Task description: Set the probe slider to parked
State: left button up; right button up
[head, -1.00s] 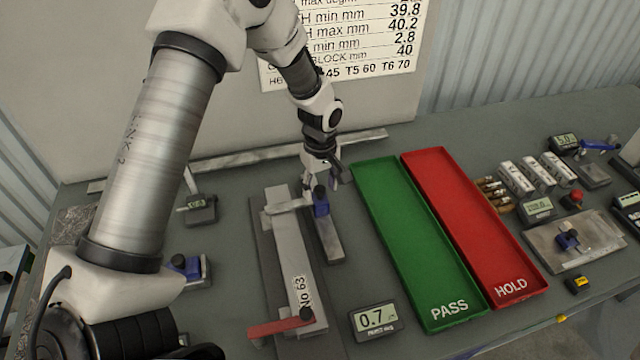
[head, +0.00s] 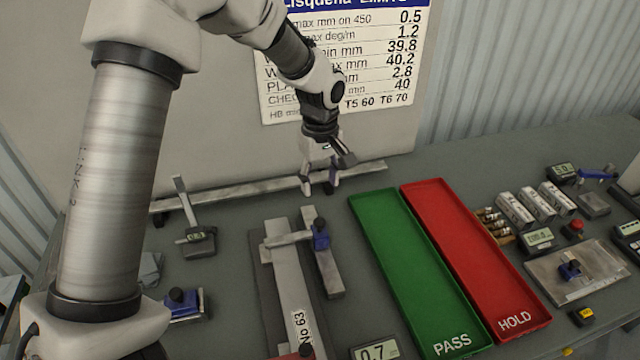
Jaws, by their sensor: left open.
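The probe slider (head: 320,238) is a small blue block with a dark knob. It sits near the far end of a short grey bar (head: 327,276), beside the long grey plate marked No 63 (head: 293,290). A thin flat arm reaches left from the slider across the plate. My left gripper (head: 319,187) is open and empty, above and beyond the slider and apart from it, in front of a long grey rail. I see no parked marking on the bar. My right gripper is not in view.
A green PASS tray (head: 402,262) and red HOLD tray (head: 475,255) lie to the right. A display reading 0.7 (head: 376,351) is at the bottom edge. A stand gauge (head: 197,240) and blue-topped block (head: 183,303) are at left. The long rail (head: 255,190) lies behind.

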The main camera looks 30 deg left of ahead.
aim_at(319, 236)
jog(key=k+l, duration=1.15)
jog(key=k, duration=0.15)
